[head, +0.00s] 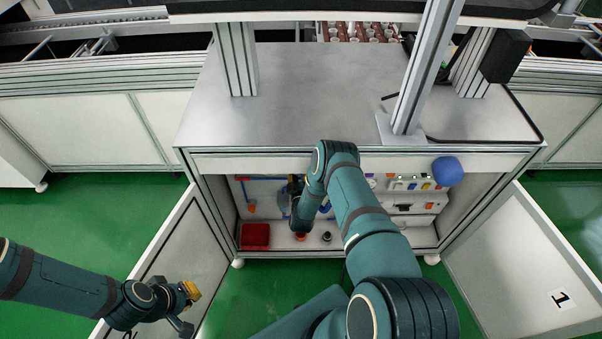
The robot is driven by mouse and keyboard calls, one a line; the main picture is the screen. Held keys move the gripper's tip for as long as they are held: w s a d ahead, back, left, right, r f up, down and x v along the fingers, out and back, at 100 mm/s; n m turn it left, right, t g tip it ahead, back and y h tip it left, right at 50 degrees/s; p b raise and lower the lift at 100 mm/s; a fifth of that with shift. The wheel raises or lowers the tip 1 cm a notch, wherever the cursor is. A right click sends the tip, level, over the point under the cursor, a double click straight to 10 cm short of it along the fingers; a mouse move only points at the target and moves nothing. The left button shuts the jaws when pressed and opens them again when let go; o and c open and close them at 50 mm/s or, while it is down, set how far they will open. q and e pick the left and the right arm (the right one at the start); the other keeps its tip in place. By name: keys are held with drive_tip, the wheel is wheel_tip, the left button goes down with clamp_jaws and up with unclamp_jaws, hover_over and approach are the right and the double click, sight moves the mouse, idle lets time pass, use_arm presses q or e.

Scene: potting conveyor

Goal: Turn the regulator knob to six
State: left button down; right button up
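The open cabinet (340,246) under the grey table holds pneumatic and electrical parts. I cannot pick out the regulator knob for certain; no numbers on a knob can be read. A small dark round part (326,237) and an orange part (300,237) sit low in the cabinet. My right arm reaches into the cabinet opening, and its gripper (297,205) is mostly hidden by its own wrist, so its fingers cannot be judged. My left gripper (188,308) is at lower left near the left door, with its fingers apart and empty, away from the cabinet parts.
The left door (180,250) and the right door (530,265), marked 1, stand open. A red box (255,236) sits at the cabinet's lower left. A blue rounded thing (447,171) is at the upper right front. The tabletop (310,100) is largely clear around the posts.

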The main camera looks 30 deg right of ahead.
drive_tip(key=shift+w+d, duration=0.35)
drive_tip(key=shift+w, duration=0.15)
clamp_jaws()
